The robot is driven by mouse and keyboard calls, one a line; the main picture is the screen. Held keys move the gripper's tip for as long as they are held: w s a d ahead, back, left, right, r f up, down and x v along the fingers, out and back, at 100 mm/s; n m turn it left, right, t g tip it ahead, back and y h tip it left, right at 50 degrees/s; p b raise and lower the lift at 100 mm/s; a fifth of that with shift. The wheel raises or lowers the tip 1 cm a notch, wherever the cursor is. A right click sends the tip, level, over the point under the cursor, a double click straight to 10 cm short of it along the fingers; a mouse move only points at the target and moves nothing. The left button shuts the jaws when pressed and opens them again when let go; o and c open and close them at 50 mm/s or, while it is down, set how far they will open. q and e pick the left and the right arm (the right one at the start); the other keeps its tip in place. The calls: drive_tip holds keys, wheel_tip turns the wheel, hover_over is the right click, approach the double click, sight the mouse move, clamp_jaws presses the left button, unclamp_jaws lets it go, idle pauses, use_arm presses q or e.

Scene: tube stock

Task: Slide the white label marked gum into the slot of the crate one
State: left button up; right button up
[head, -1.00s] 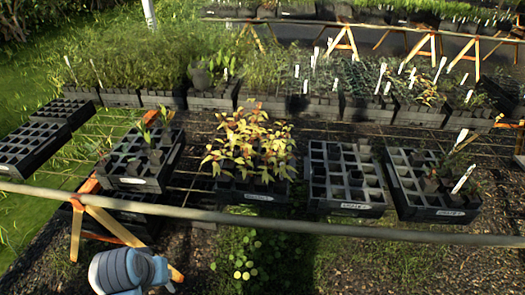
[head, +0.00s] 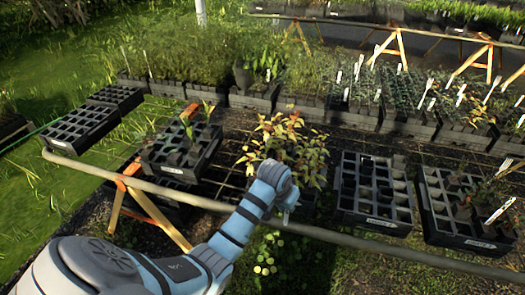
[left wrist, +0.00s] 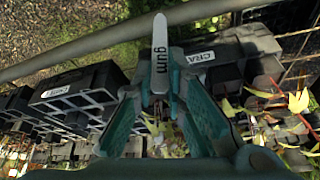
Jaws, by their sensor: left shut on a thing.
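The white label marked gum (left wrist: 160,50) is a narrow strip with a rounded end. In the left wrist view it stands between the teal fingers of my left gripper (left wrist: 158,88), which is shut on it. In the head view my left wrist (head: 272,178) is in front of the crate with yellow-leaved plants (head: 305,203); the fingers are mostly hidden there. In the wrist view a crate front with a plate reading "CRA" (left wrist: 200,57) is behind the label, partly covered by a finger. I cannot read which crate is one. The label is apart from the plate.
A rail (head: 340,235) runs across in front of the crates. An emptier crate (head: 374,222) and another crate (head: 465,238) stand to the right; a crate with small plants (head: 178,171) stands to the left. Leaves (left wrist: 298,100) crowd the right of the wrist view.

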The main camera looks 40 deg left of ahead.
use_arm(q)
drive_tip(key=w+a+r+n+p, duration=0.1)
drive_tip(key=w+a+n, duration=0.1)
drive_tip(key=a, duration=0.6)
drive_tip(key=w+a+r+n+y, duration=0.1)
drive_tip(key=w+a+r, duration=0.1)
drive_tip(key=a, duration=0.6)
drive_tip(key=shift+w+r+n+p, duration=0.15)
drive_tip(key=shift+w+n+p, duration=0.25)
drive_tip(key=shift+w, duration=0.45)
use_arm(e)
wheel_tip(320, 180, up, 3)
drive_tip(key=shift+s+a+r, duration=0.1)
drive_tip(key=shift+r, duration=0.05)
use_arm(q)
drive_tip(key=shift+d, duration=0.1)
use_arm(e)
drive_tip(key=shift+r, duration=0.1)
use_arm(q)
drive_tip(key=shift+s+f+p, duration=0.2)
drive_tip(key=shift+f+p, duration=0.1)
drive_tip(key=shift+f, duration=0.05)
use_arm(e)
drive_tip(key=shift+r, duration=0.25)
